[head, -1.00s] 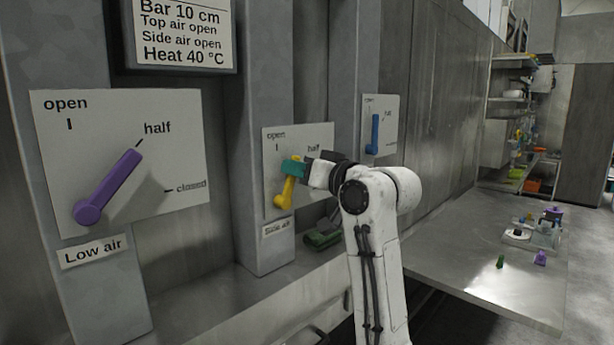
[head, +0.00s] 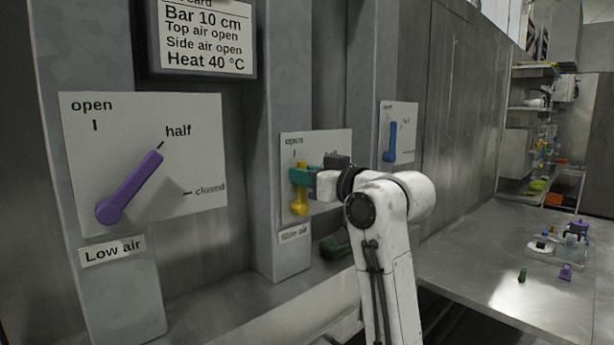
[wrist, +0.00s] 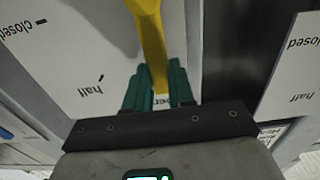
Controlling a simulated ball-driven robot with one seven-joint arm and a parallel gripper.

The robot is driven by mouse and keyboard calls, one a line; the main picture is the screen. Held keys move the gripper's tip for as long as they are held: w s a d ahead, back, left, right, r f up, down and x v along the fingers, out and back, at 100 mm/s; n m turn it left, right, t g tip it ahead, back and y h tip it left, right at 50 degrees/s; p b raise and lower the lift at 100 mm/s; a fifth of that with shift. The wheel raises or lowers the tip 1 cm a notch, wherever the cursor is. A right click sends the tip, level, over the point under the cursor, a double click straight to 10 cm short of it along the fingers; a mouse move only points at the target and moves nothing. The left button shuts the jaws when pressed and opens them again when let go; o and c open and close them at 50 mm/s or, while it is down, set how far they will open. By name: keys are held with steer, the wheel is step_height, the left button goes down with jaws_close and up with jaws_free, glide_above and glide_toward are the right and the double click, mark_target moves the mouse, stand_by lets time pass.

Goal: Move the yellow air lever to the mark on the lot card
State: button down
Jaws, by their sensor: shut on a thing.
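The yellow air lever (head: 300,202) is on a white panel (head: 325,195) with a label below it that looks like "Side air" (head: 295,235). It stands nearly upright, its top close to the "open" tick. My gripper (head: 301,175), with teal fingers, is shut on the lever's upper part. The wrist view shows the yellow lever (wrist: 150,38) running down between the teal fingers (wrist: 155,90). The fingers partly cover the panel's marks. The lot card (head: 205,40) reads "Side air open" and "Top air open"; its top is cut off.
A purple lever (head: 130,188) on the "Low air" panel at left points at "half". A blue lever (head: 391,140) is on a panel farther right. A dark green object (head: 335,245) lies on the ledge below. A metal table (head: 500,275) with small items stands at right.

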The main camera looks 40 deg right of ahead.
steer(key=c, duration=1)
jaws_free()
steer(key=shift+o, duration=0.2)
steer(key=shift+s, duration=0.1)
steer(key=s+b, duration=0.2)
steer(key=s, duration=0.8)
steer(key=shift+s+d+b, duration=0.15)
steer(key=shift+s+b, duration=0.15)
steer(key=shift+s, duration=0.05)
